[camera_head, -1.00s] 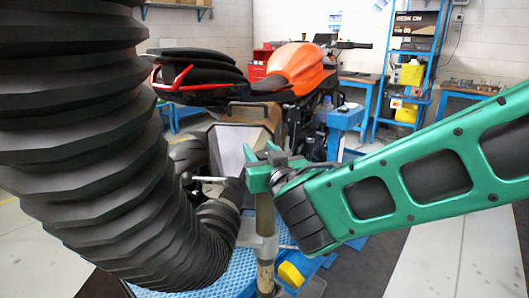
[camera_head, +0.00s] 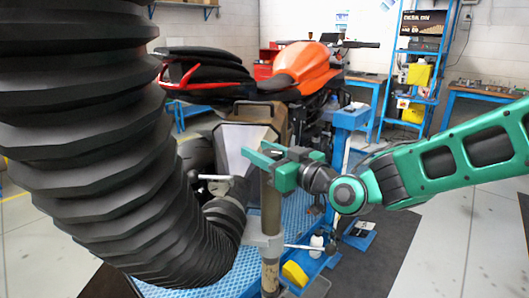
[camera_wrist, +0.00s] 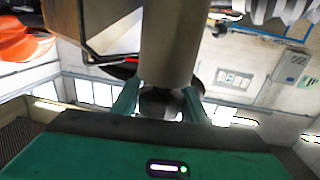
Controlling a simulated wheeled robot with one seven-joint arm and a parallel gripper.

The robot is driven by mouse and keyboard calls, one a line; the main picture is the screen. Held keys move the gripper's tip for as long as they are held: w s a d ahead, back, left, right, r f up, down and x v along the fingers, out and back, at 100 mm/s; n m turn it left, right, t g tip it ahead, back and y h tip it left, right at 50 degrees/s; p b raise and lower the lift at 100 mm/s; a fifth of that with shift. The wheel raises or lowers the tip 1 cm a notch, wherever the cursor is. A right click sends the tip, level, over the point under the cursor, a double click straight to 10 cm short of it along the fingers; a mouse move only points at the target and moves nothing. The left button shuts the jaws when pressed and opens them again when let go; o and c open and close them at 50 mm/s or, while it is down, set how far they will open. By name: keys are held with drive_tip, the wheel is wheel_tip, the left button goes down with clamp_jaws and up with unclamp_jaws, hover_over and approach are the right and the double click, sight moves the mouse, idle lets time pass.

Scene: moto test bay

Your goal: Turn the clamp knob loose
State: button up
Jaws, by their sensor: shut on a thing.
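My gripper (camera_head: 263,160) is green and reaches the post from the right, near its top, in the head view. In the wrist view its two fingers (camera_wrist: 160,104) stand on either side of a dark round knob (camera_wrist: 160,101) and are shut on it. The knob sits against the thick beige-grey post (camera_wrist: 168,48). In the head view the post (camera_head: 270,215) stands upright, and the gripper and post hide the knob. A grey clamp collar (camera_head: 266,246) sits lower on the post, with a thin handle sticking out to the right.
A large black ribbed hose (camera_head: 95,150) fills the left and curves to the post. A motorcycle with an orange tank (camera_head: 300,62) stands behind on a blue lift. A yellow block (camera_head: 294,273) lies near the post foot. Floor at right is open.

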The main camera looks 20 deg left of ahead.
drive_tip(key=shift+s+d+f+n+g+h, duration=0.15)
drive_tip(key=shift+s+n+g, duration=0.45)
drive_tip(key=shift+n+g, duration=2.05)
drive_tip(key=shift+s+a+n+g+h, duration=0.1)
drive_tip(key=shift+s+n+g, duration=0.5)
drive_tip(key=shift+n+g, duration=2)
drive_tip(key=shift+s+d+f+n+g+h, duration=0.15)
drive_tip(key=shift+s+n+g, duration=0.7)
drive_tip(key=shift+g, duration=3.3)
drive_tip(key=shift+w+r, duration=0.1)
drive_tip(key=shift+w, duration=0.1)
drive_tip(key=o, duration=1.1)
drive_tip(key=shift+a, duration=0.1)
drive_tip(key=shift+c, duration=0.2)
drive_tip(key=shift+n, duration=0.3)
drive_tip(key=shift+r, duration=0.1)
